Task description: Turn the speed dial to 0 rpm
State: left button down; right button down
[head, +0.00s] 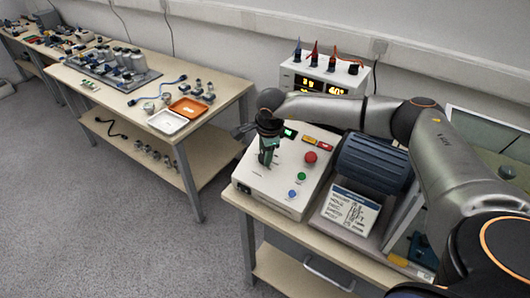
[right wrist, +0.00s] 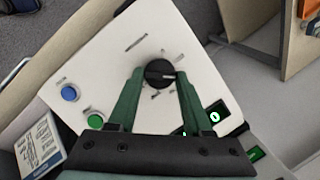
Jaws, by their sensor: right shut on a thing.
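The speed dial (right wrist: 158,73) is a round black knob on the white top of the control box (head: 250,182). In the right wrist view my right gripper (right wrist: 157,78) has its two green fingers on either side of the dial, closed on it. In the head view the right gripper (head: 267,160) points down onto the box and hides the dial. A small display with a green digit (right wrist: 214,116) sits beside the dial; it also shows in the head view (head: 289,133). My left gripper is not in view.
The box also carries a red button (head: 311,157), a green button (head: 301,176) and a blue button (head: 292,194). A blue ribbed motor (head: 372,165) and a label plate (head: 350,211) are to the right. A power supply (head: 325,75) stands behind. Another bench is at left.

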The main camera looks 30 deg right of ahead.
jog(key=n+g, duration=0.1)
jog(key=n, duration=0.3)
jog(key=shift+w+b, duration=0.2)
jog(key=shift+b, duration=0.15)
jog(key=n+g+b, duration=0.1)
jog(key=n, duration=0.2)
jog(key=shift+w+n+g, duration=0.15)
jog(key=shift+n+g, duration=0.15)
jog(key=n+g+h+b, duration=0.1)
jog(key=n, duration=0.3)
jog(key=shift+w+a, duration=0.15)
jog(key=shift+a+n+g+h+b, duration=0.1)
jog(key=shift+n+g+h+b, duration=0.4)
jog(key=shift+n, duration=1.8)
jog(key=shift+c, duration=1.7)
grip_release()
jog(key=v, duration=1.2)
jog(key=shift+r+b, duration=0.3)
jog(key=shift+b, duration=0.1)
